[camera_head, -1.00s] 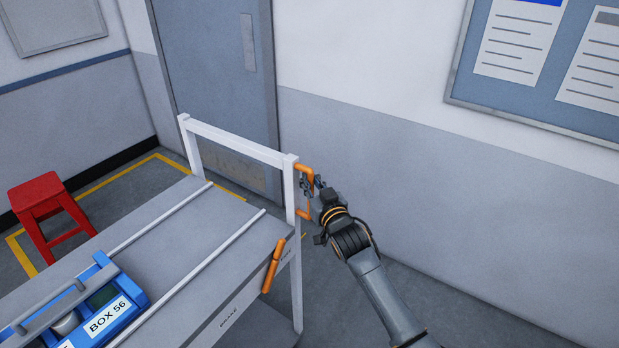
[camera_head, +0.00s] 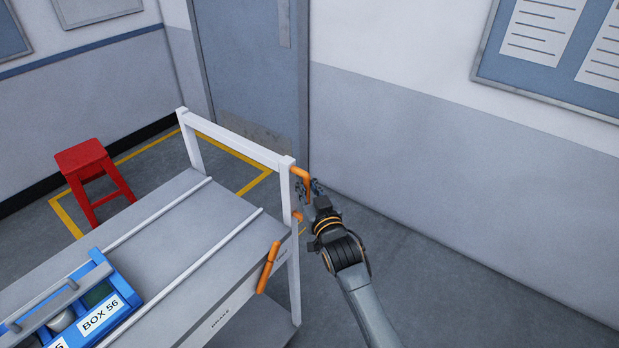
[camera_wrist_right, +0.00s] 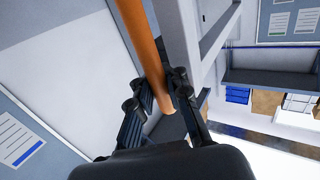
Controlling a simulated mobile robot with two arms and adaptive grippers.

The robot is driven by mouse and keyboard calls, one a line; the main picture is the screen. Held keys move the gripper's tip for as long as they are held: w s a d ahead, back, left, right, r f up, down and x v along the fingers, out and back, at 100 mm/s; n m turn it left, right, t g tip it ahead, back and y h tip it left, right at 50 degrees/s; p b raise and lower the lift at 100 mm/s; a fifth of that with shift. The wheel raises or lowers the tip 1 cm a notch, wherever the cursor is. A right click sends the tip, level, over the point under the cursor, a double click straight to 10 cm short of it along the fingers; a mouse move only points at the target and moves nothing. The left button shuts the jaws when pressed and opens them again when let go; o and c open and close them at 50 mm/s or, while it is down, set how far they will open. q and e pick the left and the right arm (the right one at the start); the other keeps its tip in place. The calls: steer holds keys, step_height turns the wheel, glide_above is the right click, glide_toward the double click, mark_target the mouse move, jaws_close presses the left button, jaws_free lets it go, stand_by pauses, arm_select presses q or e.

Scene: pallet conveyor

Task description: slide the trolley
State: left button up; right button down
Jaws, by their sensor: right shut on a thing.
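The grey trolley (camera_head: 165,235) stands at the left and centre of the head view, with a white end frame (camera_head: 235,142) at its far end. An orange handle (camera_head: 303,178) sticks out from the right post of that frame. My right gripper (camera_head: 313,188) is at this handle. In the right wrist view my right gripper (camera_wrist_right: 166,104) is shut on the orange handle (camera_wrist_right: 148,58), with one finger on each side. An orange brake lever (camera_head: 268,267) is on the trolley's near side. My left gripper is not in view.
A blue box (camera_head: 128,303) marked BOX 56 lies on the trolley's top beside two white rails. A red stool (camera_head: 84,160) stands at the left by a yellow floor line (camera_head: 132,154). A door (camera_head: 250,70) and wall (camera_head: 420,150) are close behind. Grey floor is clear at the right.

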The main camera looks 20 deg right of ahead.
steer(key=shift+s+a+f, duration=0.15)
steer(key=shift+s+f, duration=0.1)
steer(key=shift+f, duration=0.15)
steer(key=shift+s, duration=0.1)
steer(key=c, duration=1.4)
jaws_free()
steer(key=shift+s+a, duration=0.1)
steer(key=shift+o, duration=0.4)
steer(key=shift+s+r, duration=0.15)
steer(key=shift+r, duration=0.2)
steer(key=s, duration=1.2)
steer(key=shift+d, duration=0.4)
